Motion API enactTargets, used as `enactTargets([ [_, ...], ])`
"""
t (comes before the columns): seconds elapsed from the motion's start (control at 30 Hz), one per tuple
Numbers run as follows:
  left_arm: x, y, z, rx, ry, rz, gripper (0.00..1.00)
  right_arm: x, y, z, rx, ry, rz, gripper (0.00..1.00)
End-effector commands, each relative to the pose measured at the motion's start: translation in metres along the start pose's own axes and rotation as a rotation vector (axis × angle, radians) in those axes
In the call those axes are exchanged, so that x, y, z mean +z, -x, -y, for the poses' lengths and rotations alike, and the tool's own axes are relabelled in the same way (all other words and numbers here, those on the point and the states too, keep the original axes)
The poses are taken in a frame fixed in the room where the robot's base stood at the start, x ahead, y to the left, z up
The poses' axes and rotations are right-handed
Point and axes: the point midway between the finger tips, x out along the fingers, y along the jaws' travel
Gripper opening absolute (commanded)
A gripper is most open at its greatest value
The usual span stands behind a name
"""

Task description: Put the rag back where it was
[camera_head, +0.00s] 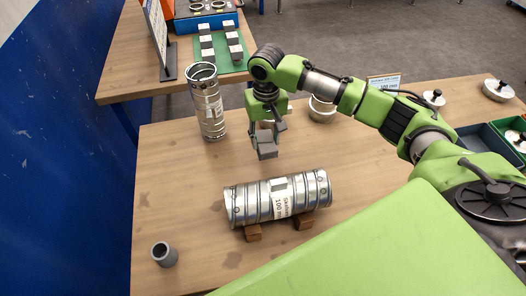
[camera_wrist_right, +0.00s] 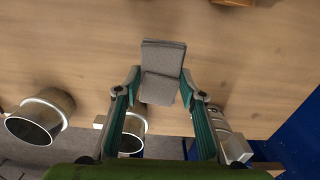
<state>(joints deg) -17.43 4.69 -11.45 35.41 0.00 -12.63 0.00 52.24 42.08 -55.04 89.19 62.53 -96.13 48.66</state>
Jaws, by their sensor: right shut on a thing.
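The rag is a grey folded cloth (camera_head: 266,150) held above the wooden table. It also shows in the right wrist view (camera_wrist_right: 163,70), between the two fingertips. My right gripper (camera_head: 264,134) is shut on the rag; its green-sided fingers (camera_wrist_right: 160,88) touch the rag's two sides in the wrist view. The rag hangs behind a lying spiral duct (camera_head: 283,197), clear of it. Several grey folded pieces (camera_head: 206,42) lie on a green mat (camera_head: 220,59) on the far table. My left gripper is not in view.
The lying duct rests on wooden blocks (camera_head: 253,232). An upright duct (camera_head: 211,112) stands behind left. A grey tube (camera_head: 165,254) stands at the front left. A metal fitting (camera_head: 321,109) and bins (camera_head: 482,139) are to the right. The table's left part (camera_head: 165,190) is bare.

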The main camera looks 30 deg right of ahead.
Motion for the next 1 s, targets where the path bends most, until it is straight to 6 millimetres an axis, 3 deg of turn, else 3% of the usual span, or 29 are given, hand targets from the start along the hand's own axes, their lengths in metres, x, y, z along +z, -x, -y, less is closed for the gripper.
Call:
enactTargets([
  [0.2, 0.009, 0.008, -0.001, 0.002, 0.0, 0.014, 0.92, 0.0, -0.026, 0.0, 0.001, 0.0, 0.0, 0.2],
  [0.5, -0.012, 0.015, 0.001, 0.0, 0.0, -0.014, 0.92, 0.001, -0.062, 0.0, 0.0, 0.002, -0.001, 0.2],
  [0.87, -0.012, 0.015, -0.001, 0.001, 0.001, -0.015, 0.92, 0.001, -0.066, 0.0, 0.0, 0.002, 0.0, 0.2],
  [0.9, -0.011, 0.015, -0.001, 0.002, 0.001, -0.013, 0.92, 0.001, -0.067, 0.0, 0.0, 0.001, 0.0, 0.39],
  [0.97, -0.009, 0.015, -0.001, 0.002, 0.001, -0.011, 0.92, 0.001, -0.067, 0.0, 0.0, 0.001, -0.001, 0.54],
  [1.0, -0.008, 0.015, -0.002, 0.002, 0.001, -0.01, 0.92, 0.001, -0.067, 0.0, 0.0, 0.001, -0.001, 0.54],
])
